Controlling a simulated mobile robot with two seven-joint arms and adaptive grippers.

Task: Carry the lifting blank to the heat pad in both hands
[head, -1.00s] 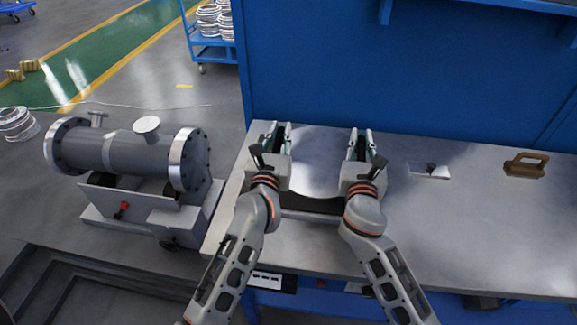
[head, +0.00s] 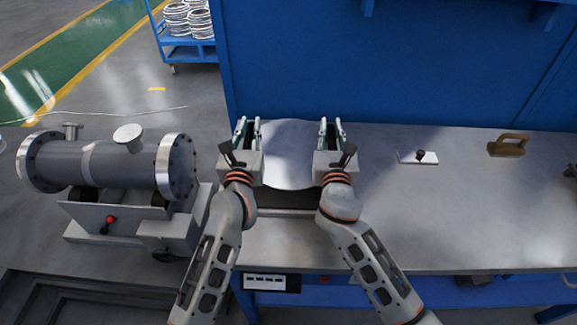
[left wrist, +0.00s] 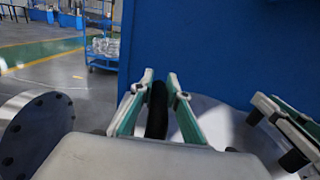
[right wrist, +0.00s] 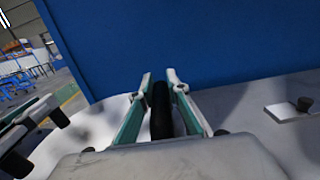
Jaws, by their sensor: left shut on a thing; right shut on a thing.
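The lifting blank (head: 291,160) is a pale, shiny curved sheet between my two grippers at the left end of the bench. A black handle shows at its left side in the left wrist view (left wrist: 157,112) and at its right side in the right wrist view (right wrist: 161,112). My left gripper (head: 247,122) is shut on the left handle. My right gripper (head: 331,122) is shut on the right handle. A dark flat slab, seemingly the heat pad (head: 285,199), shows below the blank's near edge. I cannot tell whether the blank touches it.
The grey bench (head: 440,215) runs right, mostly clear, with a small knobbed plate (head: 418,157) and a brown handled block (head: 508,145). A blue wall (head: 400,70) stands behind. A flanged grey shell (head: 105,165) on a stand is left of the bench.

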